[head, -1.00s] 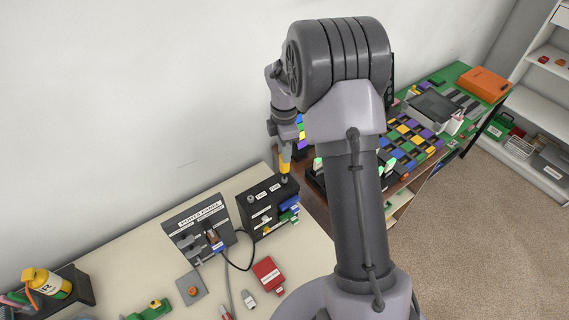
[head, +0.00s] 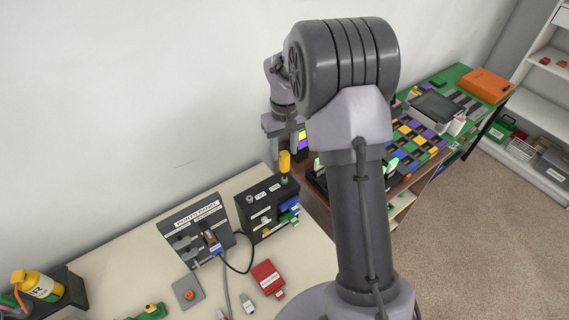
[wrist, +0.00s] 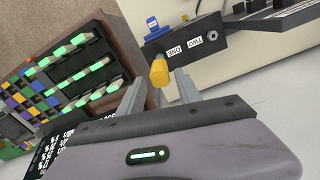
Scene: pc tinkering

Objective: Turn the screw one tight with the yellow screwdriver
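The yellow screwdriver (head: 285,161) stands upright on the black box (head: 258,217), by the label ONE (wrist: 174,51). Its handle also shows in the wrist view (wrist: 159,72), end toward the camera. Screw one is hidden beneath it. A second screw (wrist: 212,36) shows beside the label TWO (wrist: 194,43). My gripper (head: 284,138) is above the handle in the head view. In the wrist view its fingers are spread, one on each side of the handle, with gaps between, and nothing is held.
The ports panel (head: 197,228) with cables stands left of the box. A red box-shaped part (head: 268,278) lies on the cream table in front. A rack with green-lit slots (wrist: 88,68) stands close by my fingers. The wall is behind.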

